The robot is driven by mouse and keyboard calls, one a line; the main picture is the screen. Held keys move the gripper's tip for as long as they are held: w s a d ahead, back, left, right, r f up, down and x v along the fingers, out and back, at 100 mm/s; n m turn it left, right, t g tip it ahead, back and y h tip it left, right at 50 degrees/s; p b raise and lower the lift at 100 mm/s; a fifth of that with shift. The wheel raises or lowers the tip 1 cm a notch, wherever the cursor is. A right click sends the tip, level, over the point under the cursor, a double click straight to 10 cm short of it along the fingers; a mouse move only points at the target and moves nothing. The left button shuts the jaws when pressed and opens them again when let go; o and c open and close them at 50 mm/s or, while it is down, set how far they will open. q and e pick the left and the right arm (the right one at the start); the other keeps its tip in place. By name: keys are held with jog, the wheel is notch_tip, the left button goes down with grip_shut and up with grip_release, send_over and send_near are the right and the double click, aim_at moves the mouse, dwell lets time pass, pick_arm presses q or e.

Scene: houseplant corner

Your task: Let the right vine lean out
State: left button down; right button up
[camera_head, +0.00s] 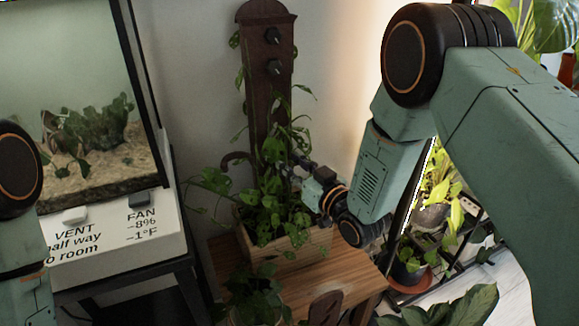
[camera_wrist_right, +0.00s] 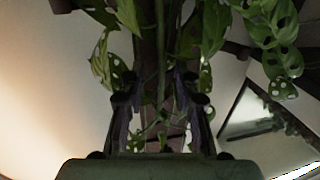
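A leafy vine (camera_head: 268,205) grows from a wooden planter box (camera_head: 310,243) and climbs a dark wooden board (camera_head: 262,100) with knobs on its upper part. Leaves trail to both sides. My right gripper (camera_head: 292,170) reaches in from the right among the leaves, in front of the board. In the right wrist view the right gripper (camera_wrist_right: 160,95) has its fingers apart, with green stems (camera_wrist_right: 160,45) and leaves between and beyond them. Whether the fingers touch a stem is unclear. Only part of my left arm shows at the left edge; its gripper is out of view.
The planter stands on a small wooden table (camera_head: 335,268). A terrarium (camera_head: 75,95) on a white vent box (camera_head: 110,230) is at the left. More potted plants (camera_head: 410,265) stand on a rack at the right. A lower plant (camera_head: 250,300) is at the front.

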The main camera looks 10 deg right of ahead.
jog(key=shift+w+a, duration=0.2)
jog(key=shift+w, duration=0.15)
jog(key=shift+c, duration=0.3)
grip_shut()
